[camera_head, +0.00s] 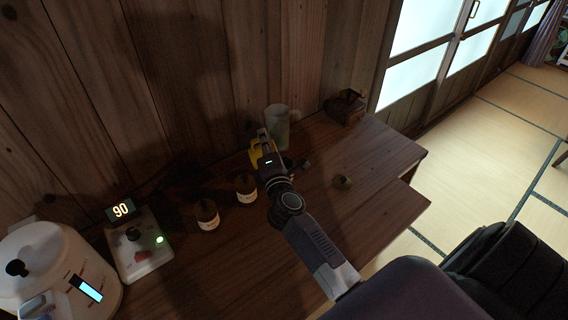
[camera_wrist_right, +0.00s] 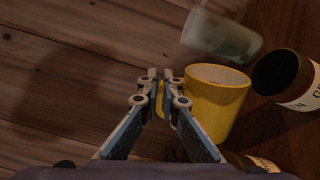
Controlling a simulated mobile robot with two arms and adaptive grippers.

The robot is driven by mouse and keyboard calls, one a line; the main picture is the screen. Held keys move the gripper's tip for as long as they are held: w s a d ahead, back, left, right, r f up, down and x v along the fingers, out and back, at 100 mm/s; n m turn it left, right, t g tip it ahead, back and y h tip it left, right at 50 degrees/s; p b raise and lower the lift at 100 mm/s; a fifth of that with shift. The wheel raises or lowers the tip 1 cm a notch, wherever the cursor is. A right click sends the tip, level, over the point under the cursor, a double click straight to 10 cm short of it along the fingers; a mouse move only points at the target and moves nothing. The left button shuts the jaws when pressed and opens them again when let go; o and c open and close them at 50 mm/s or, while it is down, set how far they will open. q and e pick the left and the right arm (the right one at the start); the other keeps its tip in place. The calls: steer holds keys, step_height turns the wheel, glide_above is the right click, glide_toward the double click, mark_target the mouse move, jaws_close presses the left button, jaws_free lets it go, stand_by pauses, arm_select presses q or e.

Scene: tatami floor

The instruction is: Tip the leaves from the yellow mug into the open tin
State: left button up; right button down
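My right gripper (camera_head: 264,150) is over the wooden counter; in the right wrist view its fingers (camera_wrist_right: 160,76) are closed together at the handle side of the yellow mug (camera_wrist_right: 218,98). In the head view only yellow parts of the mug (camera_head: 256,154) show, mostly hidden by the gripper. The mug's mouth shows a brownish inside; I cannot make out leaves. A labelled tin with a dark open mouth (camera_wrist_right: 278,72) is right beside the mug in the wrist view. I cannot tell whether they touch. My left gripper is out of view.
Two labelled tins (camera_head: 207,216) (camera_head: 246,188) stand left of my gripper. A clear jug (camera_head: 277,128) is behind it, against the wall. A small round brass-coloured piece (camera_head: 343,182) and a dark wooden object (camera_head: 345,106) are at the right. A white kettle (camera_head: 50,262) and control unit (camera_head: 137,252) stand left.

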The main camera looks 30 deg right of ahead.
steer(key=shift+s+d+r+m, duration=0.15)
steer(key=shift+d+m, duration=0.2)
steer(key=shift+d, duration=0.1)
steer(key=shift+s+d+r+m, duration=0.15)
steer(key=shift+d+m, duration=0.2)
steer(key=shift+d, duration=0.05)
steer(key=shift+s+d+r+m+p, duration=0.15)
steer(key=shift+s+d+m+p, duration=0.15)
steer(key=shift+d+m, duration=0.45)
steer(key=shift+s+d+r+m+p, duration=0.15)
steer(key=shift+d+m+p, duration=0.3)
steer(key=shift+m, duration=0.5)
stand_by(0.5)
steer(key=shift+s+d+m+p, duration=0.25)
steer(key=shift+d+m+p, duration=0.1)
steer(key=shift+d+m, duration=0.5)
steer(key=shift+s+d+f+m+p, duration=0.15)
steer(key=shift+s+d+m+p, duration=0.1)
steer(key=shift+d+m, duration=0.4)
steer(key=shift+s+d+f+m+p, duration=0.15)
steer(key=shift+d+m+p, duration=0.2)
steer(key=shift+m, duration=0.45)
stand_by(1.5)
